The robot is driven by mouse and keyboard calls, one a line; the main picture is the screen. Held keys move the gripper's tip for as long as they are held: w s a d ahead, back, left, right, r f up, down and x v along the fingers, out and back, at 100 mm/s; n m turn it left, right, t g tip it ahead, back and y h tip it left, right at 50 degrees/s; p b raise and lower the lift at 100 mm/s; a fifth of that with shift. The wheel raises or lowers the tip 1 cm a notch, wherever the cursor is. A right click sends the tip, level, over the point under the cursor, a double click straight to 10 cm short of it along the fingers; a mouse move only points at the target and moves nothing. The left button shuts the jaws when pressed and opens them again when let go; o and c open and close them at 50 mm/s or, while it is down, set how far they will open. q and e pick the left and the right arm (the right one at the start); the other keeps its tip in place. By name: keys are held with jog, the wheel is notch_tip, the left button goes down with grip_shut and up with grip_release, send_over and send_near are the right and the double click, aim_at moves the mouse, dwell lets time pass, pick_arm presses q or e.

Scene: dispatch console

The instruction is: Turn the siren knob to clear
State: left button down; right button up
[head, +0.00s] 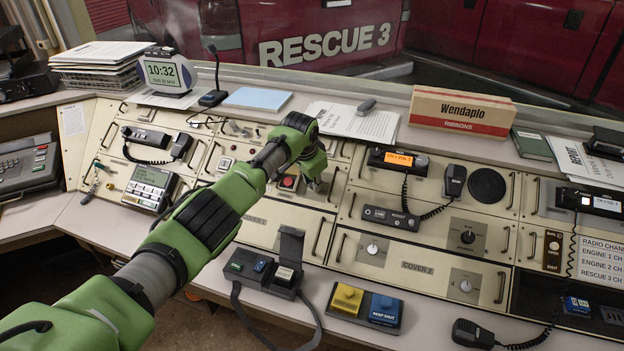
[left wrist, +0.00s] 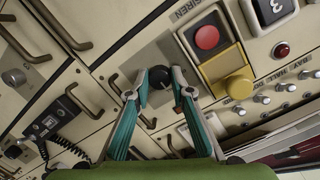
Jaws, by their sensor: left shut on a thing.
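The siren knob is a dark round knob (left wrist: 158,75) on a grey plate in the left wrist view, beside the lettering SIREN. My left gripper (left wrist: 159,80) has its two teal fingers on either side of the knob, shut on it. Which way the knob points cannot be made out. In the head view my left gripper (head: 318,185) reaches down to the console just right of a red button (head: 289,182), and it hides the knob there. The red button (left wrist: 207,37) also shows close to the right finger in the left wrist view. My right gripper is out of view.
Drawer handles and a corded handset (head: 455,180) lie right of the arm. A flip-up box (head: 286,262) stands on the front ledge.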

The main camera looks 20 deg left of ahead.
pick_arm(q)
jog(key=m+p, duration=0.2)
jog(key=m, duration=0.4)
jog(key=shift+d+y, duration=0.1)
jog(key=shift+y, duration=0.3)
jog(key=m+t+p, duration=0.1)
jog(key=m+p, duration=0.1)
jog(key=m, duration=0.3)
jog(key=shift+m, duration=0.4)
jog(key=shift+y, duration=0.3)
jog(key=c, duration=1.8)
grip_release()
jog(key=v, duration=1.2)
jog(key=shift+s+f, duration=0.1)
